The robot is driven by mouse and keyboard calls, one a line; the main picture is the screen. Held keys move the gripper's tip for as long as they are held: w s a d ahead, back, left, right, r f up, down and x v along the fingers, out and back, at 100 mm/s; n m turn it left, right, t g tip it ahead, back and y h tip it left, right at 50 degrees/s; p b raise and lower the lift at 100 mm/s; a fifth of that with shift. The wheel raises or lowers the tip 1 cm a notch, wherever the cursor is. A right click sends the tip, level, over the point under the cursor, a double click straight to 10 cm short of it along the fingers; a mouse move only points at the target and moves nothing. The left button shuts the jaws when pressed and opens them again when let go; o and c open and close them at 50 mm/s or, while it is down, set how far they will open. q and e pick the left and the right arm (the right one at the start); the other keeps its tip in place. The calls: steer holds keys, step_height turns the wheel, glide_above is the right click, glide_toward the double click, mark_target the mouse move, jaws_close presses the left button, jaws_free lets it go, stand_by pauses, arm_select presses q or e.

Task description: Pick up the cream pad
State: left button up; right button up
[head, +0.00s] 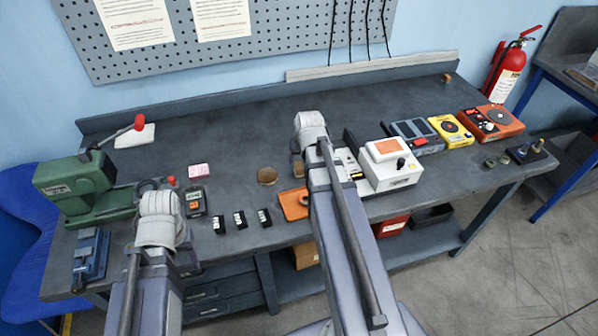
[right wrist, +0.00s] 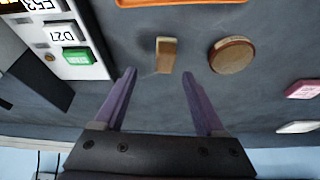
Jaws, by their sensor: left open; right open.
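A flat off-white, cream-looking pad (head: 134,136) lies at the back left of the bench, beyond the green machine's red-knobbed lever. A pale pad also shows at the right edge of the right wrist view (right wrist: 297,127), well away from the fingers. My right gripper (right wrist: 158,78) is open and empty over the bench; a small tan block (right wrist: 166,55) lies just past its fingertips, between their lines. In the head view my right arm partly covers that block (head: 298,170). My left gripper (head: 160,205) is open at the front left; its fingers are mostly hidden by the wrist.
A pink block (head: 199,170), a brown round disc (head: 267,176) and an orange tray (head: 293,205) lie between the arms. The green machine (head: 75,185) stands at left. A white instrument (head: 390,165) stands right of my right arm. The back middle is clear.

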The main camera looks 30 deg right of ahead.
mark_target(299, 166)
steer(key=b+x, duration=0.4)
steer(key=x, duration=0.1)
steer(key=shift+s+a+f+b, duration=0.1)
steer(key=shift+a+f+b, duration=0.1)
steer(key=shift+a+b, duration=0.2)
steer(key=shift+r, duration=0.1)
steer(key=shift+c, duration=0.2)
jaws_close()
